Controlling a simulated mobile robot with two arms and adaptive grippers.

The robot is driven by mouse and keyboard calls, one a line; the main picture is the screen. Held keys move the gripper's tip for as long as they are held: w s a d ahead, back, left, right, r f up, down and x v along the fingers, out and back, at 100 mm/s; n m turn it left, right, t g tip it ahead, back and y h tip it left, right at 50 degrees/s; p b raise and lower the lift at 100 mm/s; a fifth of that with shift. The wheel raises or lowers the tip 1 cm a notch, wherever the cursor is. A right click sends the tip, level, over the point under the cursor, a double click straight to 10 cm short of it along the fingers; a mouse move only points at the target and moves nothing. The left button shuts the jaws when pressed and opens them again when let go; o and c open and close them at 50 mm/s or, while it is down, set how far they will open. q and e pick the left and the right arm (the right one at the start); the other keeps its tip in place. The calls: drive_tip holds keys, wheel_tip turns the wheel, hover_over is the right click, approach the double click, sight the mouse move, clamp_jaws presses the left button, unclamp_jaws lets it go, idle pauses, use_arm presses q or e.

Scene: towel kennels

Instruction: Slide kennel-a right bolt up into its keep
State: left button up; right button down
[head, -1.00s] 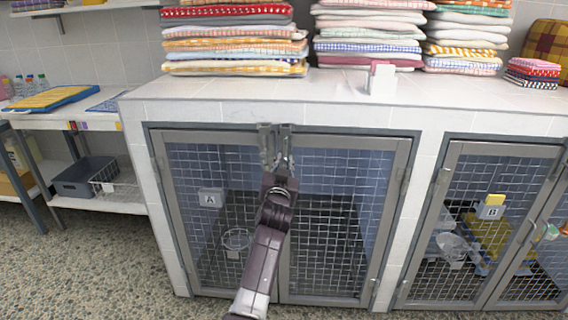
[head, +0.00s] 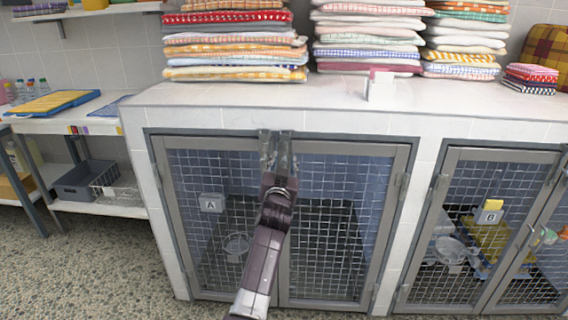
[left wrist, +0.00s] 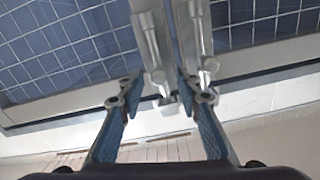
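Kennel A has two mesh doors that meet in the middle, with a tag "A" (head: 211,202) on the left one. Two upright metal bolts sit side by side at the top of this joint. The left wrist view looks inverted, with the counter below; there the right bolt (left wrist: 150,38) is at picture left and the left bolt (left wrist: 195,35) at picture right. My left gripper (head: 279,150) is at the bolts. Its blue-padded fingers (left wrist: 160,88) are apart, one on each side of the right bolt. Contact and whether the bolt is in its keep are unclear. My right gripper is out of view.
Folded towel stacks (head: 235,45) and a small white holder (head: 380,88) stand on the counter (head: 215,95) above. Kennel B (head: 470,220) is at the right. A side shelf with a grey bin (head: 85,178) stands at the left.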

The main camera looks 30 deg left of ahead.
use_arm(q)
drive_tip(key=shift+f, duration=0.2)
drive_tip(key=shift+s+d, duration=0.3)
drive_tip(key=shift+s, duration=0.3)
drive_tip(key=v, duration=1)
drive_tip(key=shift+s, duration=0.3)
drive_tip(key=shift+d, duration=0.1)
